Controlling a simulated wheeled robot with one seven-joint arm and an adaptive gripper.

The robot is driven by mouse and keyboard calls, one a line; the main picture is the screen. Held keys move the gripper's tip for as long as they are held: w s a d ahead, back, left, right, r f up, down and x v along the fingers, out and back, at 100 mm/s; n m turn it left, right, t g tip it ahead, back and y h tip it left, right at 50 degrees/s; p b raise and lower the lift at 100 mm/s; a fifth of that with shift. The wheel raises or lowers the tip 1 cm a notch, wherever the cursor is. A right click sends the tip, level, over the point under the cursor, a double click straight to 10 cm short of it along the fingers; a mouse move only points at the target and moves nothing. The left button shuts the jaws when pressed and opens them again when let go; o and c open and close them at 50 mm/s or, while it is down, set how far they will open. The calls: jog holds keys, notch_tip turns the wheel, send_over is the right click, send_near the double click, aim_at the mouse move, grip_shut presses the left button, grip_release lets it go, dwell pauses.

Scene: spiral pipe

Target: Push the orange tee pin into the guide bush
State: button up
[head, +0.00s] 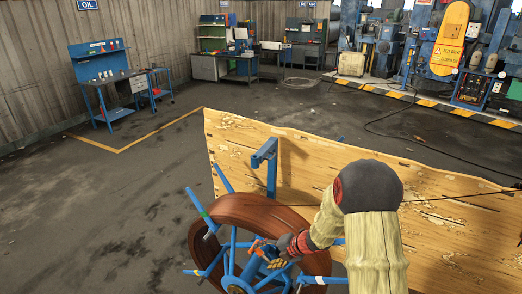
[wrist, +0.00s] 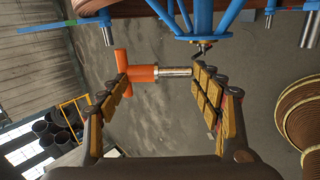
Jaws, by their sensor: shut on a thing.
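The orange tee pin (wrist: 140,73) lies crosswise between the two fingers of my gripper (wrist: 165,88) in the wrist view. Its orange crossbar is at the left finger and its bright metal shank (wrist: 175,72) points to the right finger. My gripper is shut on the pin, spanning its length. In the head view my gripper (head: 277,258) is at the blue hub of the wheel frame, with a bit of orange (head: 264,249) beside it. The guide bush cannot be told apart clearly; blue hub parts (wrist: 203,20) show just above the pin in the wrist view.
A blue spoked frame (head: 232,244) carries a brown coil (head: 256,214). A wooden panel (head: 232,140) stands close behind it, with a blue bracket (head: 265,155). A round brown coil (wrist: 300,115) is at right in the wrist view.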

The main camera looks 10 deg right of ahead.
jog(key=w+a+r+t+y+p, duration=0.1)
jog(key=w+a+r+p, duration=0.15)
jog(key=r, duration=0.65)
jog(key=w+a+r+m+t+y+p, duration=0.15)
jog(key=a+r, duration=0.25)
jog(key=r, duration=0.5)
jog(key=w+a+r+t+p, duration=0.1)
jog(key=a+r+p, duration=0.15)
jog(key=r, duration=0.65)
jog(key=s+a+r+n+t+y, duration=0.1)
jog(key=s+a+r+y, duration=0.1)
jog(key=r, duration=0.4)
jog(key=s+a+r+n+t+y+b, duration=0.1)
jog(key=s+a+r+y, duration=0.1)
jog(key=r, duration=0.4)
jog(key=shift+s+a+r+y, duration=0.35)
jog(key=shift+a+y, duration=0.5)
jog(key=shift+a, duration=0.3)
